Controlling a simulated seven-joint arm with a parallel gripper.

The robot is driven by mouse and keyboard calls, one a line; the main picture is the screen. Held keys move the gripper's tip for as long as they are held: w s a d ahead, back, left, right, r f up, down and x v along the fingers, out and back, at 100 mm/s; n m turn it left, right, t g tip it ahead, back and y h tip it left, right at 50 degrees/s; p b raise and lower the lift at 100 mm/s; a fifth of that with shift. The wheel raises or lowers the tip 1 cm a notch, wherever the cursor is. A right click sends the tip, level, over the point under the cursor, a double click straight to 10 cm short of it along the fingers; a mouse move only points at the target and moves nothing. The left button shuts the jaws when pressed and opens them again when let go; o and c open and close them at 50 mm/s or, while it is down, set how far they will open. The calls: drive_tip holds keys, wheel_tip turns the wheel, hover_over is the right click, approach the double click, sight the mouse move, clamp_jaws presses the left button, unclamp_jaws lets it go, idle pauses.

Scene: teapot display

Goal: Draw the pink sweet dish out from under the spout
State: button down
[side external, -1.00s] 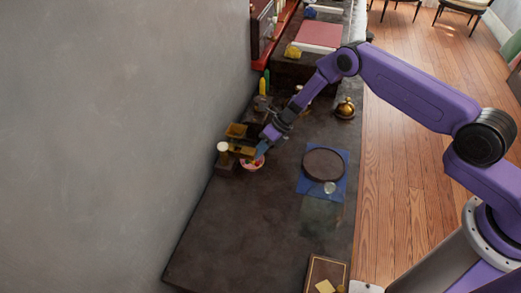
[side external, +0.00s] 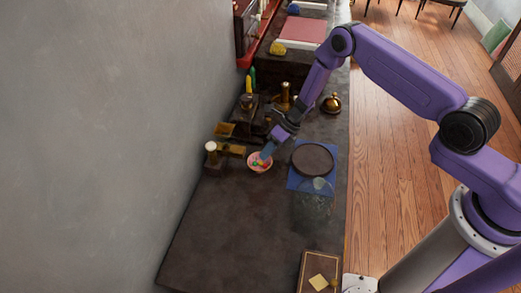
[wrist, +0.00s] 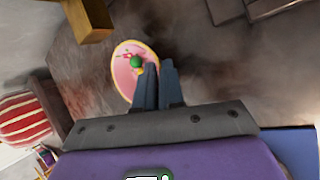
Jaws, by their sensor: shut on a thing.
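The pink sweet dish (side external: 259,167) is a small round bowl with colourful sweets, standing on the dark counter. It also shows in the wrist view (wrist: 125,88), tilted by the camera angle, with a green sweet inside. My gripper (side external: 266,154) reaches down to the dish's right edge, and its fingers (wrist: 158,75) are shut on that rim. The brass-coloured spout (side external: 232,150) is left of the dish and above it in the picture. In the wrist view the spout's end (wrist: 92,22) is up and left of the dish, with a gap between them.
A dark round disc (side external: 312,160) lies on a blue mat (side external: 299,184) to the right, with a clear glass thing by it. A golden bell (side external: 331,104) stands farther back. A framed box (side external: 319,274) is at the near edge. The near-left counter is bare.

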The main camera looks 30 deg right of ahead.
drive_tip(key=shift+s+d, duration=0.2)
drive_tip(key=shift+d, duration=0.1)
drive_tip(key=c, duration=1.2)
unclamp_jaws()
drive_tip(key=v, duration=1.7)
drive_tip(key=shift+r, duration=0.2)
